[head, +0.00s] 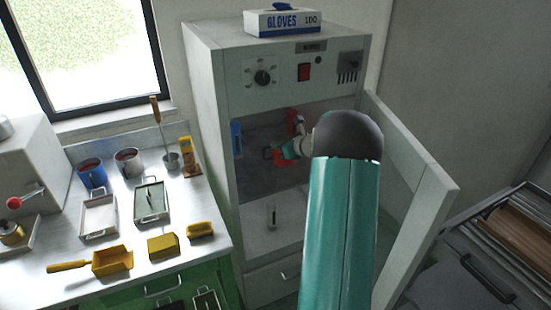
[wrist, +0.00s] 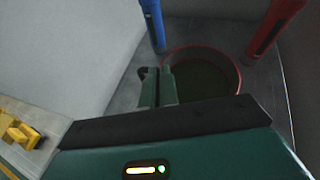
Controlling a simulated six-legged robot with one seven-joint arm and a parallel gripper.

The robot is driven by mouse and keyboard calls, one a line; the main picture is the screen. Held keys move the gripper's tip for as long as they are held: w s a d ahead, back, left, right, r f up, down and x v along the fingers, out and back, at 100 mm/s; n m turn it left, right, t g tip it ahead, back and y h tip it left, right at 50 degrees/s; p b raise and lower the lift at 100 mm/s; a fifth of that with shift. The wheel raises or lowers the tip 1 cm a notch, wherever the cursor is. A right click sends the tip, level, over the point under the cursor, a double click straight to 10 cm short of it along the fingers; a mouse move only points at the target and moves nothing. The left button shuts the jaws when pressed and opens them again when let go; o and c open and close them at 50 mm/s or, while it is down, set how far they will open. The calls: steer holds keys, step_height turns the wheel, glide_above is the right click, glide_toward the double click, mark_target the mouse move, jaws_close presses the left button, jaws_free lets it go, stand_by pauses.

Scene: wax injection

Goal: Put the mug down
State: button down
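The mug (wrist: 240,80) has a red rim and a dark inside. In the wrist view it is just beyond my fingers, upright or nearly so. My gripper (wrist: 159,88) has its fingers close together at the mug's left side, seemingly shut on its handle, which is mostly hidden. I cannot tell whether the mug's base touches the compartment floor.
The grey cabinet (head: 215,75) has its door (head: 415,215) open to the right. A blue post (wrist: 152,22) and a red post (wrist: 272,28) stand beyond the mug. A blue mug (head: 91,174) and a grey mug (head: 128,163) stand on the left bench (head: 190,240).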

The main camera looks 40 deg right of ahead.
mark_target(273, 157)
steer(key=shift+w+d, duration=0.15)
steer(key=shift+w, duration=0.4)
steer(key=shift+w+d, duration=0.15)
steer(key=shift+w, duration=0.35)
step_height(273, 157, down, 2)
steer(key=shift+f, duration=0.15)
step_height(273, 157, down, 4)
steer(key=shift+w+f, duration=0.15)
steer(key=shift+f, duration=0.05)
steer(key=shift+w+f, duration=0.1)
steer(key=shift+f, duration=0.05)
steer(key=shift+d, duration=0.1)
steer(key=c, duration=1.7)
jaws_free()
steer(key=shift+f, duration=0.1)
